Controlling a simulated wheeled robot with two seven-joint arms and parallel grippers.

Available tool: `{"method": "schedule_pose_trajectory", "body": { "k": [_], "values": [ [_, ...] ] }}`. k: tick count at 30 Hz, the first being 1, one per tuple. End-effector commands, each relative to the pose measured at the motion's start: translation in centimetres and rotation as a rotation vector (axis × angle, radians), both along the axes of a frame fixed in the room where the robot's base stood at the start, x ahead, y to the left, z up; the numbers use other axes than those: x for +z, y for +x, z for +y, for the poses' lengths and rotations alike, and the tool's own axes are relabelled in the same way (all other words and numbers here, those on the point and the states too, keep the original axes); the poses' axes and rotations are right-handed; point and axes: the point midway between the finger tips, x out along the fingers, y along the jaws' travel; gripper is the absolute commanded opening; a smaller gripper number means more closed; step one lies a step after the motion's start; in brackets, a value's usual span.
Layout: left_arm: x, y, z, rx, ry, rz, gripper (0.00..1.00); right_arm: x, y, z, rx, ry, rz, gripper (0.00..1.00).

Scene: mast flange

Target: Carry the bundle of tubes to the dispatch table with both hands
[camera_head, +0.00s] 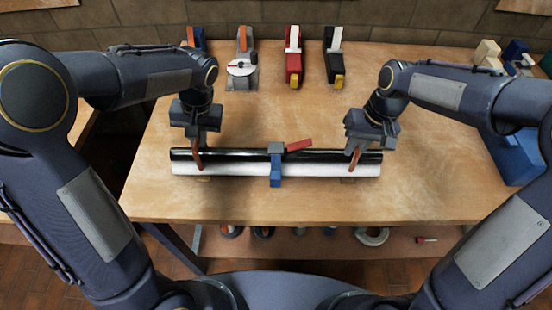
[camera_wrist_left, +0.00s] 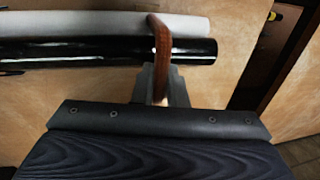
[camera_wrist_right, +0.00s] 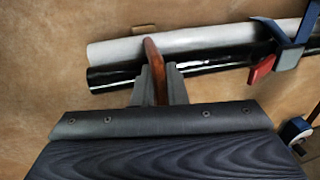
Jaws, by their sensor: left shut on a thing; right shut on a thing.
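The bundle of tubes, one black tube (camera_head: 230,155) beside one white tube (camera_head: 230,169), lies lengthwise across the wooden table (camera_head: 420,190). A blue and grey clamp (camera_head: 276,170) with a red lever (camera_head: 299,145) grips its middle. My left gripper (camera_head: 196,143) is shut on a brown loop handle (camera_wrist_left: 160,50) near the bundle's left end. My right gripper (camera_head: 357,147) is shut on a matching handle (camera_wrist_right: 155,65) near its right end. Small wooden blocks (camera_head: 347,180) show at the bundle's near edge. I cannot tell whether the bundle rests on them. The dispatch table is not identifiable.
Several clamps stand at the table's back, including a red one (camera_head: 293,65) and a black one (camera_head: 334,65). A grey device with a white disc (camera_head: 242,70) is beside them. A blue bin (camera_head: 515,155) is at right. The table's front strip is clear.

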Motion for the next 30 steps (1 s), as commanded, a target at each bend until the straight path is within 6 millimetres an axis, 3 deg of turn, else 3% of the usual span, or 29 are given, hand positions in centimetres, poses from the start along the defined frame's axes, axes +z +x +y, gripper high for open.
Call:
{"method": "schedule_pose_trajectory", "body": {
  "k": [11, 24, 30],
  "values": [
    [0.9, 0.1, 0.0, -0.001, 0.000, -0.003, 0.00, 0.9, 0.1, 0.0, -0.001, 0.001, -0.004, 0.00],
    [4.8, 0.1, 0.0, 0.000, 0.000, -0.002, 0.00, 4.8, 0.1, 0.0, -0.001, 0.001, -0.003, 0.00],
    [5.2, 0.1, 0.0, 0.000, 0.000, -0.002, 0.00, 5.2, 0.1, 0.0, -0.001, 0.001, -0.003, 0.00]
  ]
}}
